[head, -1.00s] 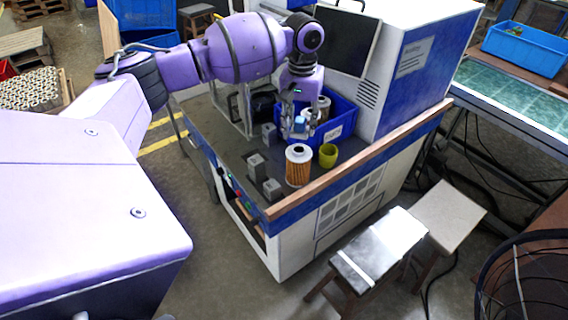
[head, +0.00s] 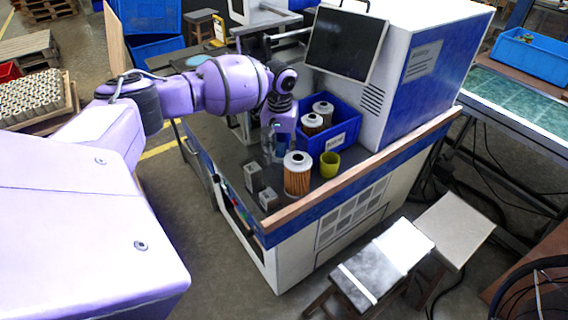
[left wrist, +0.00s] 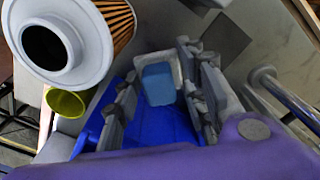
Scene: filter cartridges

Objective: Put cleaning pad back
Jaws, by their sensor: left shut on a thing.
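The cleaning pad (left wrist: 160,82), a small white-edged block with a light blue face, sits between the fingers of my left gripper (left wrist: 161,98) in the left wrist view. My left gripper is shut on it. In the head view the left gripper (head: 271,154) points down low over the worktop, left of the blue bin and just behind the standing filter cartridge. The pad cannot be made out clearly there. A dark square patch (left wrist: 222,38) lies on the worktop beyond the fingers in the wrist view. My right gripper is not in view.
A filter cartridge (head: 297,177) stands near the wooden edge (head: 340,175), beside a yellow-green cup (head: 329,165). The blue bin (head: 345,137) holds more cartridges. Grey blocks (head: 253,177) stand close to the gripper. A monitor (head: 345,42) hangs behind the bin.

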